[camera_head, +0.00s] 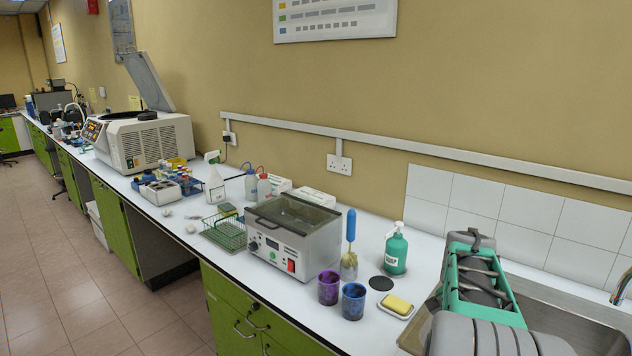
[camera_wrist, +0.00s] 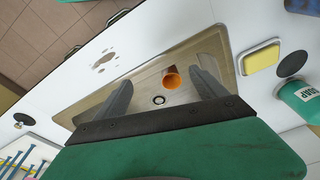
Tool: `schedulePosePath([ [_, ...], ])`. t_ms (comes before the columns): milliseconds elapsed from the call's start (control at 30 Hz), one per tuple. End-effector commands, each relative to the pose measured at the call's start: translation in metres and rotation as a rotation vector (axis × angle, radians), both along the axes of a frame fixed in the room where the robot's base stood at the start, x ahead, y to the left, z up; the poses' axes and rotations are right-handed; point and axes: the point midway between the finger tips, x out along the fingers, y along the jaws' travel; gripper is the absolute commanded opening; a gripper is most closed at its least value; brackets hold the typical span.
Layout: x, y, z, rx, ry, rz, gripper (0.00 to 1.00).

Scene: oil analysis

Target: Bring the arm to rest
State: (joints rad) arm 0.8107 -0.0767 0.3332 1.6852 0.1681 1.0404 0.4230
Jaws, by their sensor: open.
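My arm (camera_head: 480,290), grey and green, reaches over the steel sink at the lower right of the head view and hides much of it. My gripper (camera_wrist: 160,70) shows in the wrist view, with its two grey fingers spread wide and nothing held between them. It points down over the sink basin (camera_wrist: 215,60). An orange cup (camera_wrist: 172,80) is in the basin, seen between the fingers, apart from them and near the round drain (camera_wrist: 159,100). My fingertips are hidden in the head view.
A yellow sponge on a dish (camera_head: 398,306), purple cup (camera_head: 328,288), blue cup (camera_head: 353,301) and green soap bottle (camera_head: 396,250) stand left of the sink. A water bath (camera_head: 292,235) is farther left. A tap (camera_head: 622,287) is at the right edge. Tiled wall (camera_head: 530,215) is behind.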

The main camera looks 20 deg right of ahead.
Motion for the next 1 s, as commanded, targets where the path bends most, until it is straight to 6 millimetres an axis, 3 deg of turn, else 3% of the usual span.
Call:
schedulePosePath([
  [167, 0.037, 0.099, 0.005, -0.021, -0.014, 0.350, 0.81],
  [267, 0.046, 0.181, 0.003, -0.040, -0.031, 0.645, 0.81],
  [300, 0.044, 0.216, -0.001, -0.048, -0.039, 0.776, 0.81],
  [400, 0.028, 0.290, -0.012, -0.067, -0.060, 1.074, 0.81],
  [500, 0.008, 0.336, -0.024, -0.079, -0.075, 1.284, 0.81],
  [533, 0.003, 0.345, -0.027, -0.081, -0.078, 1.325, 0.81],
  [1000, 0.003, 0.345, -0.027, -0.081, -0.078, 1.325, 0.81],
])
